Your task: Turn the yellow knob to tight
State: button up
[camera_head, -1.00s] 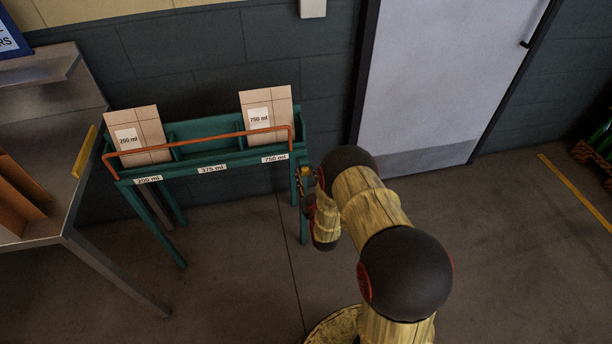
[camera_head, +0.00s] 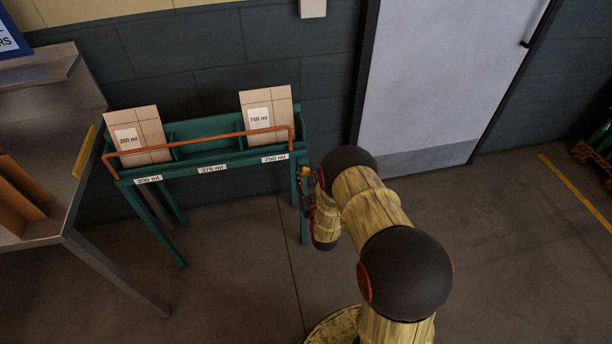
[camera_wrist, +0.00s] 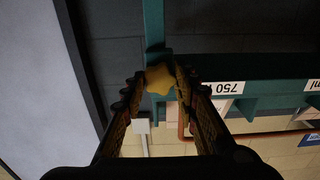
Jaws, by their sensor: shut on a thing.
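The yellow knob (camera_wrist: 160,78) is star-shaped and sits at the end of the green rack, by the 750 ml side. In the wrist view it is between the two fingertips of my gripper (camera_wrist: 158,82), which is shut on it. A bit of yellow shows there, but the knob's shape cannot be made out. The orange rail (camera_head: 205,141) runs along the front of the green rack (camera_head: 215,169). I cannot tell how tight the knob is.
Cardboard cartons marked 200 ml (camera_head: 135,138) and 750 ml (camera_head: 266,115) stand in the rack's outer compartments; the middle one looks empty. A metal bench (camera_head: 60,240) stands at the left.

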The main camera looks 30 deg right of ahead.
jog(key=m, duration=0.4)
jog(key=shift+m, duration=0.3)
jog(key=m, duration=0.3)
jog(key=shift+m, duration=0.4)
jog(key=m, duration=0.4)
jog(key=shift+f, duration=0.1)
jog(key=m, duration=0.5)
jog(key=shift+s, duration=0.1)
jog(key=m, duration=0.3)
jog(key=shift+m, duration=0.3)
jog(key=m, duration=0.3)
jog(key=shift+f+m, duration=0.1)
jog(key=shift+m, duration=0.2)
jog(key=m, duration=0.4)
jog(key=shift+m, duration=1.8)
